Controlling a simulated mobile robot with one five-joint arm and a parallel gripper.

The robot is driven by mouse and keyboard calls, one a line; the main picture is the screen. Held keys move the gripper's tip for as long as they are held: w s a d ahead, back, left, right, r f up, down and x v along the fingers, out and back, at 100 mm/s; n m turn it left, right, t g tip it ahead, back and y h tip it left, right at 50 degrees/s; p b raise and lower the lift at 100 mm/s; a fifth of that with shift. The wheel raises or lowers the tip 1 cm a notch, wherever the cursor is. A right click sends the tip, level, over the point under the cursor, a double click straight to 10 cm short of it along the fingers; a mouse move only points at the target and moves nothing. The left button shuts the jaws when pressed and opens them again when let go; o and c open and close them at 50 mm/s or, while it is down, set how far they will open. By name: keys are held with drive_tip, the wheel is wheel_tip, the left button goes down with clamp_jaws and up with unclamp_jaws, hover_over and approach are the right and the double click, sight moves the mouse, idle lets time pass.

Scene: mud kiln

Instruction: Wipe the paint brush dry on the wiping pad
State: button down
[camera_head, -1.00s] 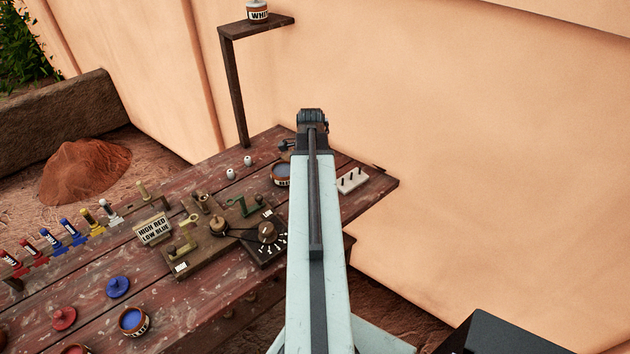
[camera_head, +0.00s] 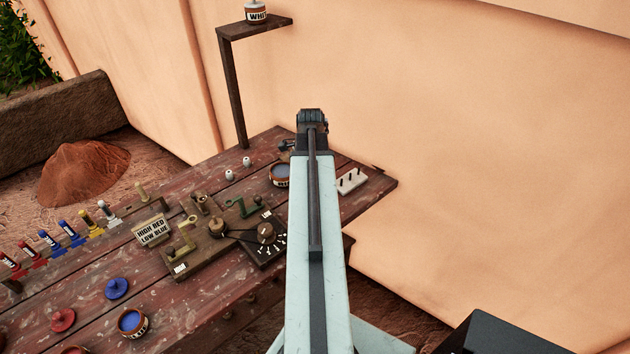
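My pale arm reaches away over the right part of the workbench, with its dark wrist at the far end. A small dark part, seemingly my gripper (camera_head: 287,146), shows just left of the wrist near the back edge of the bench. Its fingers are too small and too covered to read. I cannot make out a paint brush or a wiping pad. They may be hidden behind my arm.
A shelf (camera_head: 235,80) bears a white-labelled pot (camera_head: 256,14).

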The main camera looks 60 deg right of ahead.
drive_tip(key=shift+w+a, duration=0.1)
drive_tip(key=shift+a, duration=0.1)
drive_tip(key=shift+s+d, duration=0.2)
drive_tip(key=shift+d, duration=0.35)
drive_tip(key=shift+s+d, duration=0.15)
drive_tip(key=shift+d, duration=0.4)
drive_tip(key=shift+a, duration=0.1)
drive_tip(key=shift+w+a, duration=0.2)
drive_tip(key=shift+a, duration=0.3)
drive_tip(key=shift+w+a, duration=0.15)
drive_tip(key=shift+a, duration=0.35)
drive_tip(key=shift+d, duration=0.1)
